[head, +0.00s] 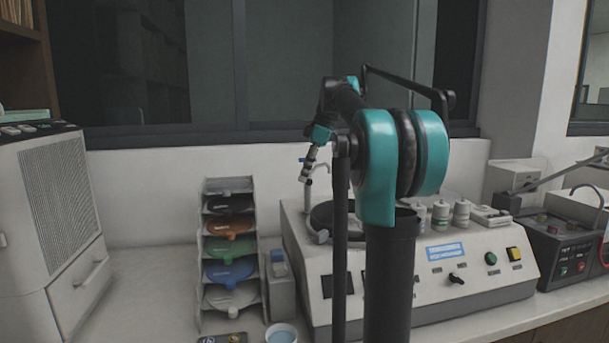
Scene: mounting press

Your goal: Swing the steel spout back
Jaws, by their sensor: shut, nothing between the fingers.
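The steel spout (328,172) is a thin bent tube standing over the round dark bowl of the bench machine (437,273). Part of it is hidden behind my arm. My gripper (306,176) is small in the view, pointing down just left of the spout's upper end and above the bowl's left side. It is shut and empty. I cannot tell whether it touches the spout.
A rack of coloured discs (231,250) stands left of the machine, with a small blue-filled bowl (281,334) in front. Several small bottles (440,213) stand on the machine. A grey cabinet unit (60,225) is far left. The counter between cabinet and rack is clear.

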